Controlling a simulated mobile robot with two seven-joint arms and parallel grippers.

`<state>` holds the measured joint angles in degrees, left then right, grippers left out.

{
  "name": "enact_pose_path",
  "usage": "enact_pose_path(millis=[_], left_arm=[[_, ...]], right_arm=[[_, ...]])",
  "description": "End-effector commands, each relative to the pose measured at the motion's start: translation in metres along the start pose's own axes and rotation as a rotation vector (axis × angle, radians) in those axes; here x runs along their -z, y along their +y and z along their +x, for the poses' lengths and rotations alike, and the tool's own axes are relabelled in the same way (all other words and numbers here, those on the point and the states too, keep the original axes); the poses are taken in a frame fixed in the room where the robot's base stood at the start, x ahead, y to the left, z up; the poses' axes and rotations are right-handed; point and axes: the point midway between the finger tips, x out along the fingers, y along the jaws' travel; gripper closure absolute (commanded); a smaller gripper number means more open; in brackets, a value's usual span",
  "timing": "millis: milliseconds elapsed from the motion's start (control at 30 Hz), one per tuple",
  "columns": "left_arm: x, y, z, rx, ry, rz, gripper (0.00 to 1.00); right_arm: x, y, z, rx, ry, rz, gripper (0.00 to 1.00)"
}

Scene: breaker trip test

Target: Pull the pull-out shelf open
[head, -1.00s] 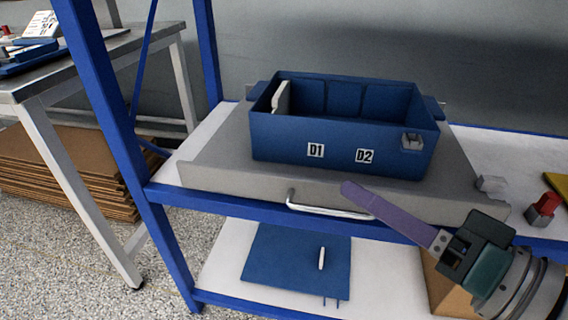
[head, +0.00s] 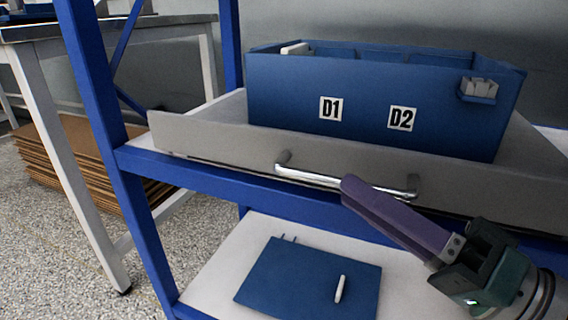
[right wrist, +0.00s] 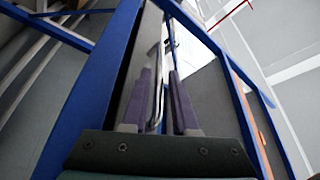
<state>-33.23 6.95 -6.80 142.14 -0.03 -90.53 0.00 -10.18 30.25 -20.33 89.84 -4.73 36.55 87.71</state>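The pull-out shelf (head: 220,132) is a grey tray with a low front wall, set above the blue beam of a rack. A shiny bar handle (head: 308,176) is fixed to its front; it also shows in the right wrist view (right wrist: 158,105). My right gripper (head: 352,188) has purple fingers and reaches the handle from the lower right. In the right wrist view its fingers (right wrist: 163,85) lie on either side of the bar, apart, with a narrow gap visible; firm contact is not shown. My left gripper is out of view.
A blue bin (head: 365,100) labelled D1 and D2 stands on the pull-out shelf. A blue panel (head: 300,285) lies on the white lower shelf. A blue rack post (head: 95,120) stands at left, with stacked cardboard (head: 70,165) and a workbench (head: 50,32) beyond.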

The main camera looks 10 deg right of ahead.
Motion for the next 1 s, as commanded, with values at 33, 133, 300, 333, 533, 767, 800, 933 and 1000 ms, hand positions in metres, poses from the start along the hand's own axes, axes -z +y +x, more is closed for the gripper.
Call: enact_pose_path(millis=[33,133,300,333,533,767,800,933,1000], left_arm=[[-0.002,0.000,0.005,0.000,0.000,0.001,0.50],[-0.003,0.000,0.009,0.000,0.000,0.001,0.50],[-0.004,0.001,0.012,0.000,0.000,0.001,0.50],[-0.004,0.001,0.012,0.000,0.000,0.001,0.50],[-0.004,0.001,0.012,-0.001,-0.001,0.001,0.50],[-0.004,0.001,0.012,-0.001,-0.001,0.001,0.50],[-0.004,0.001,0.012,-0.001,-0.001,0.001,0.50],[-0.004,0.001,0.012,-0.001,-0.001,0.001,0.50],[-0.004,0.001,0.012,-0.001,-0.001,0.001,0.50]], right_arm=[[-0.001,0.002,0.010,0.004,0.001,0.000,0.73],[-0.001,0.001,0.025,0.003,0.001,-0.001,0.73],[-0.001,0.001,0.039,0.001,0.000,0.000,0.73],[-0.001,0.000,0.041,0.001,0.000,0.000,0.73],[-0.001,0.000,0.042,-0.001,-0.001,0.000,0.73],[-0.001,0.000,0.042,-0.001,-0.001,0.000,0.92],[-0.001,0.000,0.041,-0.001,0.000,0.000,0.96],[-0.001,0.000,0.041,-0.001,0.000,0.000,1.00],[-0.001,0.000,0.041,-0.001,0.000,0.000,1.00]])
